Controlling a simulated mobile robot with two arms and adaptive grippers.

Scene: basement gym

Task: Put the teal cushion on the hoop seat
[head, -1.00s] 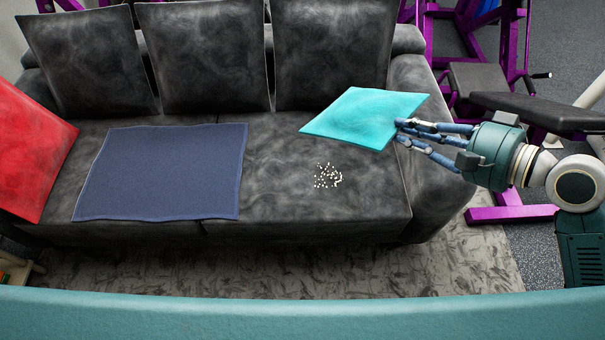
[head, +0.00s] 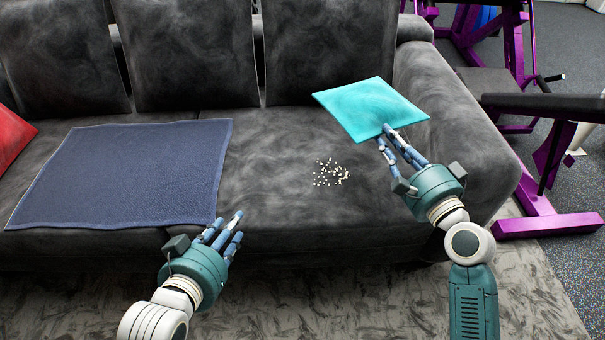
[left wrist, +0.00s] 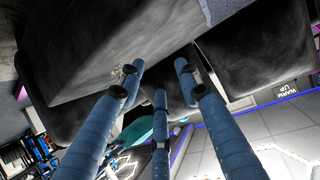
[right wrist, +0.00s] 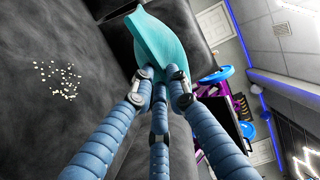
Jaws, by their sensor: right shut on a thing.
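The teal cushion (head: 368,108) is at the right end of the dark grey sofa. My right gripper (head: 388,136) is shut on its near edge. In the right wrist view the cushion (right wrist: 160,45) stands out past the fingertips (right wrist: 158,80). I cannot tell whether the cushion touches the sofa seat below it. My left gripper (head: 232,228) is in front of the sofa seat's edge, empty, with its fingers apart. In the left wrist view its fingers (left wrist: 158,85) hold nothing. No hoop seat shows in any view.
The sofa (head: 270,180) carries a blue mat (head: 130,170) at left, a red cushion (head: 12,135) at far left, and several small pale bits (head: 330,173) on the right seat. Purple gym equipment (head: 540,215) stands at the right. Patterned rug (head: 300,305) lies in front.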

